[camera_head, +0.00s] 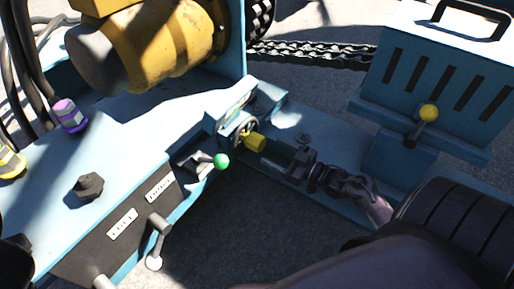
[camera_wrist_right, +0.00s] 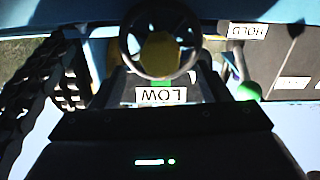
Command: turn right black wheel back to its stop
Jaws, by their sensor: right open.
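The right black wheel (camera_head: 238,128) stands on the blue housing in the middle of the head view. A yellow piece (camera_head: 256,142) sits between the wheel and my right gripper (camera_head: 268,147). My right gripper comes in from the lower right, lined up with the wheel, and is open. Its fingertips are hard to make out, so I cannot tell whether they touch the wheel. My left gripper is not in view.
A green-knobbed lever (camera_head: 221,161) is close to the wheel's lower left. A black knob (camera_head: 88,185) is on the blue top at left. A yellow-knobbed lever (camera_head: 428,113) stands on the slotted blue box at right. Chains (camera_head: 315,53) run behind. An upside-down LOW label (camera_wrist_right: 162,95) is below the wheel.

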